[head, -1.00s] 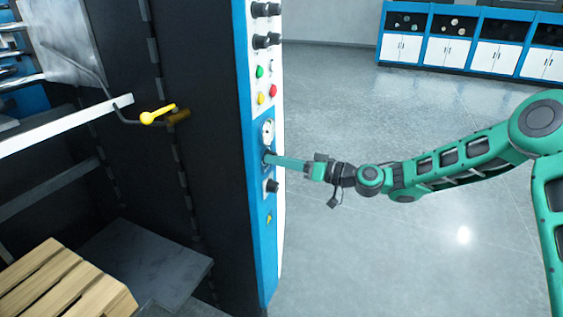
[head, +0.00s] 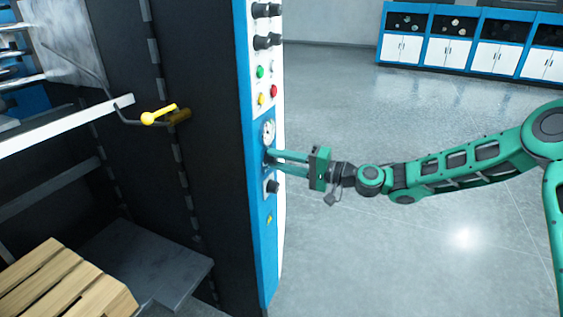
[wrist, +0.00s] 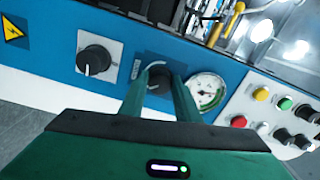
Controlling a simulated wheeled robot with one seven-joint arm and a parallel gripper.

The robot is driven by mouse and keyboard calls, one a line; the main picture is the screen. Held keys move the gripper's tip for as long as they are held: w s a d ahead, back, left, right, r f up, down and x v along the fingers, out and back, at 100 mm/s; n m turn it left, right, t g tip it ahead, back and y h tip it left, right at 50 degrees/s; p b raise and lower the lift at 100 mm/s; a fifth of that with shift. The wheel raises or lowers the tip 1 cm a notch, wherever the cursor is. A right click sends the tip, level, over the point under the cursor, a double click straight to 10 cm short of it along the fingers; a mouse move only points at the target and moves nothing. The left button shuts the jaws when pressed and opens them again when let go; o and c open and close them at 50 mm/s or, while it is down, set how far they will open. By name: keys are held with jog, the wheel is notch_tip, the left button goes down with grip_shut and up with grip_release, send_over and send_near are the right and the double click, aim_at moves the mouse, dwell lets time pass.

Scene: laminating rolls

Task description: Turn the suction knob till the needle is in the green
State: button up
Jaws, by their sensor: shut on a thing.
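The suction knob (wrist: 158,79) is a dark round knob on the blue panel (wrist: 118,58). My gripper (wrist: 160,84) has one finger on each side of it and is shut on it. In the head view my gripper (head: 272,158) reaches the panel from the right, and its fingers mostly hide the knob. The round white gauge (wrist: 207,92) sits just right of the knob in the wrist view, and above it in the head view (head: 268,131). Its dial has a dark needle, but where the needle stands against the green is too small to tell.
Another black knob (wrist: 95,60) on a white plate sits left of the held knob. Push buttons (wrist: 262,94) and more black knobs (head: 266,41) lie beyond the gauge. A yellow-handled crank (head: 158,115) juts from the machine's dark side.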

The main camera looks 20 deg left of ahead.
jog(key=shift+w+d+m, duration=0.15)
jog(key=shift+w+m, duration=0.2)
jog(key=shift+m, duration=0.55)
jog(key=shift+f, duration=0.1)
jog(key=o, duration=1)
jog(key=shift+o, duration=0.2)
jog(key=shift+s, duration=0.15)
jog(key=d, duration=1)
jog(key=shift+s+d, duration=0.35)
jog(key=shift+f, duration=0.15)
